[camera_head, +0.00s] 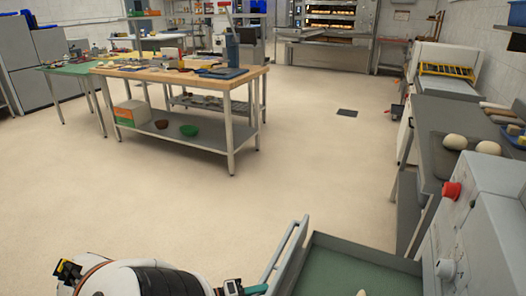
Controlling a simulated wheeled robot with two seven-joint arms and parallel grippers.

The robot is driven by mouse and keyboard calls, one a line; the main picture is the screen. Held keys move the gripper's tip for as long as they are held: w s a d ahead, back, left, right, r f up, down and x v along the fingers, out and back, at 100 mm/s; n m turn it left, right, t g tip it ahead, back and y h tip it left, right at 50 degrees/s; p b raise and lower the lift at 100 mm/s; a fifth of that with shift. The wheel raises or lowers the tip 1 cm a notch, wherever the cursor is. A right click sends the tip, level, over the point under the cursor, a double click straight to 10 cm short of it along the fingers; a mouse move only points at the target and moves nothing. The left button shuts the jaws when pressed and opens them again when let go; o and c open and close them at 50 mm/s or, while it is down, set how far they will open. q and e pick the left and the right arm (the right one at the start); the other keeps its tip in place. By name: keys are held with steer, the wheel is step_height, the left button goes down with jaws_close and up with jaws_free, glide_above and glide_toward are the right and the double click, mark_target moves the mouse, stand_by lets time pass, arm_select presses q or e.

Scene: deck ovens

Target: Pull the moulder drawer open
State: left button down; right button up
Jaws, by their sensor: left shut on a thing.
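The moulder (485,215) is the pale grey machine at the lower right, with a red button and a knob on its panel. Its drawer (350,243) stands out at the bottom, with the green floor inside showing. A pale piece, perhaps dough, shows in it at the bottom edge. A long pale bar handle (286,247) runs along the drawer's left side. My left gripper (256,289) is at the handle's lower end, shut on it; the picture's bottom edge cuts off part of the grip. My right gripper is not in view.
Dough balls (455,142) rest on a dark tray on the counter beyond the moulder. A wooden-topped table (180,77) with tools stands at the upper left. The floor (290,165) between the table and the counter is clear. Deck ovens (330,20) stand at the back.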

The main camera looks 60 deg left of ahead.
arm_select(q)
steer(key=c, duration=1.5)
jaws_free()
steer(key=shift+o, duration=0.2)
steer(key=v, duration=1.2)
steer(key=shift+a, duration=0.1)
